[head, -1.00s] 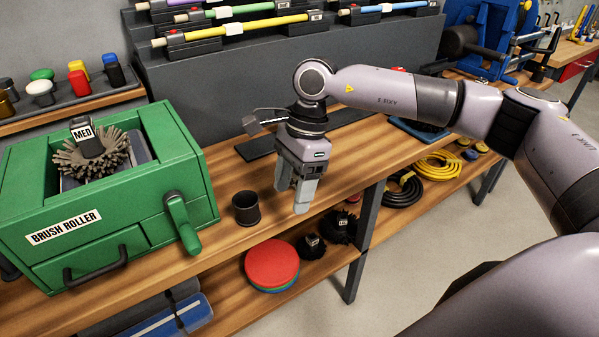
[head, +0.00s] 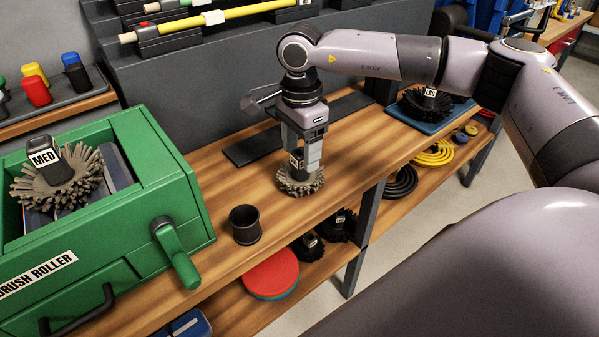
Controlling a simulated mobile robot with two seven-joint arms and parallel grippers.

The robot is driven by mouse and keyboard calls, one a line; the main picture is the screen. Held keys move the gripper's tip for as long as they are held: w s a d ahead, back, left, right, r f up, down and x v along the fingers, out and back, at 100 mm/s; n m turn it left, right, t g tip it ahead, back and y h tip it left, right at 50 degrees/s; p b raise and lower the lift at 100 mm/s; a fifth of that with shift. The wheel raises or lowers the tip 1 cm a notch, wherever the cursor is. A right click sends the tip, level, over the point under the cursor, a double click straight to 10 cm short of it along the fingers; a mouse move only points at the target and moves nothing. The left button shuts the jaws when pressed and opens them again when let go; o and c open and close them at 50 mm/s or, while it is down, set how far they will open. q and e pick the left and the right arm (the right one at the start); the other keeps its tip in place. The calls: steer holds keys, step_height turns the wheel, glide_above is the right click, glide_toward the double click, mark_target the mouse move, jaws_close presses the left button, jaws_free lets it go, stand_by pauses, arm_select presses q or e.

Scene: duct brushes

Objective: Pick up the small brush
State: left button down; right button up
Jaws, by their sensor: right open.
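A round brush (head: 300,185) with grey-brown bristles stands upright on the wooden bench, to the right of the dark cup. Its dark block handle with a white label (head: 296,160) points up; the label's text is too small to read. My right gripper (head: 304,158) points straight down over this brush. Its fingers are open and come down beside the handle, partly covering it; I cannot tell whether they touch it. My left gripper is not in view.
A green brush roller box (head: 150,200) holding a MED brush (head: 58,178) stands at left. A dark cup (head: 245,225) is near the bench's front edge. A large black brush (head: 425,104) sits on a blue tray at right. A black slab (head: 252,147) lies behind.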

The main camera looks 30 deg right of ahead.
mark_target(300, 163)
steer(key=shift+f, duration=1.95)
jaws_close()
steer(key=shift+r, duration=0.15)
step_height(300, 163, up, 20)
steer(key=shift+p, duration=0.4)
